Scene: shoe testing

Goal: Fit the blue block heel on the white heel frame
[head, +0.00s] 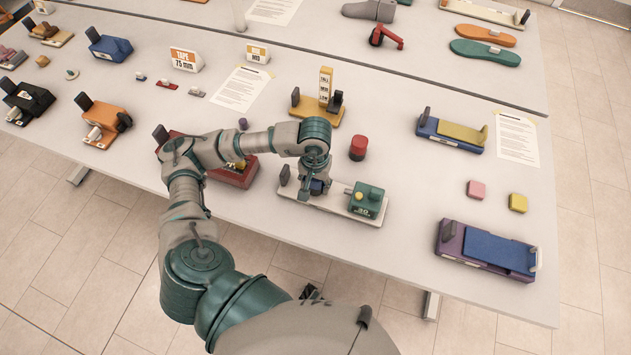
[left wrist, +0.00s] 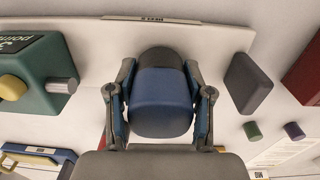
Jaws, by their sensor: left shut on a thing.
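The white heel frame (head: 300,205) is a long white base near the front edge of the table in the head view. It carries a green box (head: 366,200) marked 30 at its right end and a dark upright pad (head: 285,175) at its left. My left gripper (head: 318,180) points down over the middle of the base. It is shut on the blue block heel (left wrist: 162,102), which has a dark rounded end. The white base (left wrist: 85,85) lies behind the block in the left wrist view. I cannot tell whether the block touches it. My right gripper is not in view.
A red cylinder (head: 357,147) stands just behind the frame. A red fixture (head: 238,172) is to its left, partly behind my arm. A yellow stand (head: 318,110) is farther back. Pink (head: 476,189) and yellow (head: 518,202) blocks lie right.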

